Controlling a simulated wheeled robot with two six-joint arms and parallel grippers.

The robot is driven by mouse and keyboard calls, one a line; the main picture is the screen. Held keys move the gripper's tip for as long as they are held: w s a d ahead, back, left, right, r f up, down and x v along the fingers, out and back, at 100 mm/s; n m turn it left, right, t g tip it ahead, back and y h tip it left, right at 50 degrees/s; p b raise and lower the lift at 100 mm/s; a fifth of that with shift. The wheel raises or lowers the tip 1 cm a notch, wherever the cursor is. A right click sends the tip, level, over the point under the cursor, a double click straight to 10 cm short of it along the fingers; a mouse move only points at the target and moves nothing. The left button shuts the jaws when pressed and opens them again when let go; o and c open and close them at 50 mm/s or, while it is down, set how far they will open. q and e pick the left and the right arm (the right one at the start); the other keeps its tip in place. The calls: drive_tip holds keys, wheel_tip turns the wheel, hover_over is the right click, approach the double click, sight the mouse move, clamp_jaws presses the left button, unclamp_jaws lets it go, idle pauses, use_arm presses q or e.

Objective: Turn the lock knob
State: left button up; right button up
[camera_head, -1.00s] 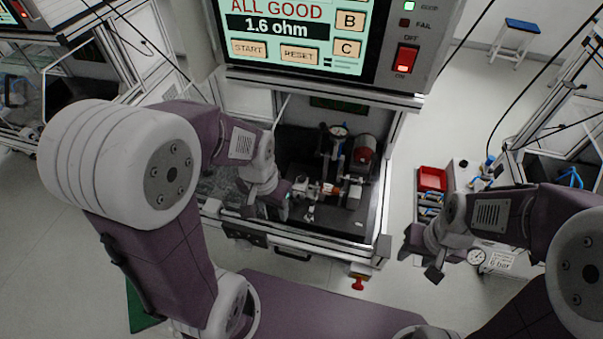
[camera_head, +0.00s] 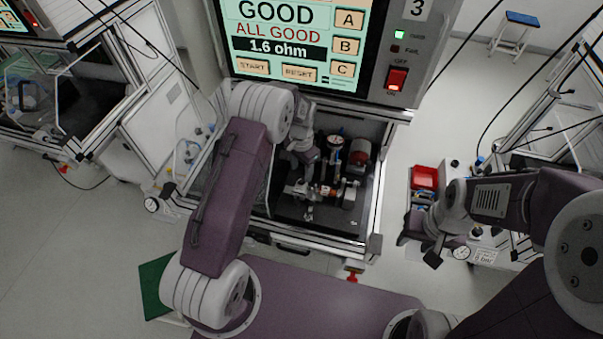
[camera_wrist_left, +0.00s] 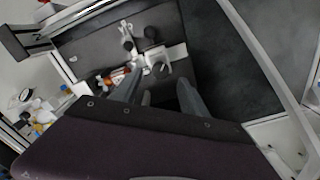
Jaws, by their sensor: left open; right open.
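The test fixture (camera_head: 325,190) stands on the dark floor of the open test box. It has metal clamps, a round dial and a motor-like block with a red face (camera_head: 360,152). In the left wrist view, the fixture's metal bracket (camera_wrist_left: 158,60) carries dark round knobs (camera_wrist_left: 151,32); I cannot tell which is the lock knob. A small orange-red part (camera_wrist_left: 115,76) lies beside the bracket. My left gripper (camera_head: 306,168) is inside the box, left of the fixture; its fingers (camera_wrist_left: 160,98) are apart and empty, below the bracket. My right gripper (camera_head: 428,248) is open, outside the box to the right.
The tester screen (camera_head: 295,40) above the box reads GOOD, ALL GOOD, 1.6 ohm, with a red switch (camera_head: 396,79) beside it. The box's metal front rail (camera_head: 310,243) borders the space. A red bin (camera_head: 424,177) and a gauge (camera_head: 461,253) stand on the right.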

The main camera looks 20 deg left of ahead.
sight(302, 179)
use_arm(q)
wheel_tip(302, 179, down, 4)
drive_tip(key=shift+w+r+p, duration=0.1)
drive_tip(key=shift+p, duration=0.4)
drive_tip(key=shift+f, duration=0.2)
clamp_jaws()
